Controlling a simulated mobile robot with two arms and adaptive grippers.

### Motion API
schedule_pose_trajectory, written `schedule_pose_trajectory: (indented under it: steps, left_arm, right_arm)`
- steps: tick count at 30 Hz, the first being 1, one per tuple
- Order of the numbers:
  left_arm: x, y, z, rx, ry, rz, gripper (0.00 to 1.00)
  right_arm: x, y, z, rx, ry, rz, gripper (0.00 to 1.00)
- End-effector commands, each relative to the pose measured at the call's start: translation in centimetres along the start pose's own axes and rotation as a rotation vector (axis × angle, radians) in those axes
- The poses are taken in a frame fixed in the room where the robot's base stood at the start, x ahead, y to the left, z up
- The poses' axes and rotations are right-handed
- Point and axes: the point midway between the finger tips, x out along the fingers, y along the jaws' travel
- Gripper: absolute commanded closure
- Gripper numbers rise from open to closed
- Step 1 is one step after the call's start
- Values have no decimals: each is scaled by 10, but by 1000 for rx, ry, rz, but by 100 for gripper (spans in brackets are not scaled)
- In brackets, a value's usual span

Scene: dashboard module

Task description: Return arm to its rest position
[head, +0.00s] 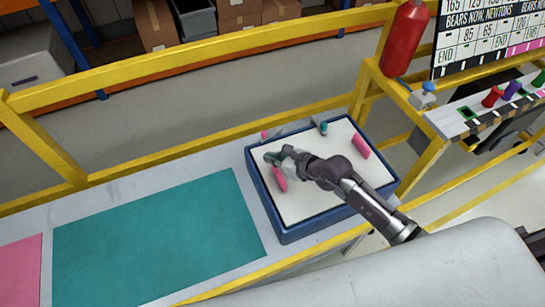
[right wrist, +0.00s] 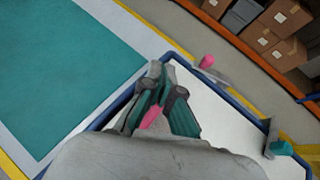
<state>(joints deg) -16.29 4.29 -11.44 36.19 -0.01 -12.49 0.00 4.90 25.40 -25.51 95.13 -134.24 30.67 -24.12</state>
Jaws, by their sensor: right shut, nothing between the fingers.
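My right arm reaches in from the lower right over a blue-rimmed tray (head: 290,238) with a white floor. My right gripper (head: 273,158) is over the left part of the tray. Its fingers are shut and empty; they also show in the right wrist view (right wrist: 155,75). A pink piece (head: 280,181) shows just below the gripper in the head view, and pink shows behind the fingers in the wrist view. Whether the fingers touch it I cannot tell. My left gripper is not in view.
Another pink piece (head: 360,146) lies at the tray's right. A grey-and-teal piece (head: 323,128) is at its far edge. A teal mat (head: 150,240) lies clear on the left. Yellow rails (head: 200,50) run behind; a red extinguisher (head: 404,40) stands at back right.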

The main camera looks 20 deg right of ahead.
Motion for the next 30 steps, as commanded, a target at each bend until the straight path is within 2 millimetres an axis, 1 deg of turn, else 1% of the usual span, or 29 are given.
schedule_pose_trajectory:
  steps: [3, 8, 19, 21, 23, 26, 27, 28, 29, 30]
  left_arm:
    - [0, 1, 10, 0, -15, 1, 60]
    - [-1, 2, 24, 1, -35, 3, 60]
    - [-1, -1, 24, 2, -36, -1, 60]
    - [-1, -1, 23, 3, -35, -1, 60]
    - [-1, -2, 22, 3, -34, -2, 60]
    - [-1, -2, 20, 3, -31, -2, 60]
    - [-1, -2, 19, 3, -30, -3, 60]
    - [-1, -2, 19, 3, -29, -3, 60]
    - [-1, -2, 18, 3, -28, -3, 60]
    - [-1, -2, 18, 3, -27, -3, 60]
  right_arm:
    - [-4, 2, 0, -1, 1, -1, 100]
    - [-5, 2, 0, -1, 1, -1, 100]
    - [-4, 2, 1, 1, -1, -1, 100]
    - [-5, 5, 6, 24, -25, 4, 100]
    - [-8, 12, 17, 81, -82, 15, 100]
    - [-23, 25, 58, 286, -275, 40, 100]
    - [-34, 27, 77, 407, -376, 47, 100]
    - [-45, 25, 92, 510, -457, 49, 100]
    - [-57, 21, 105, 623, -539, 47, 100]
    - [-75, 13, 118, 778, -646, 38, 100]
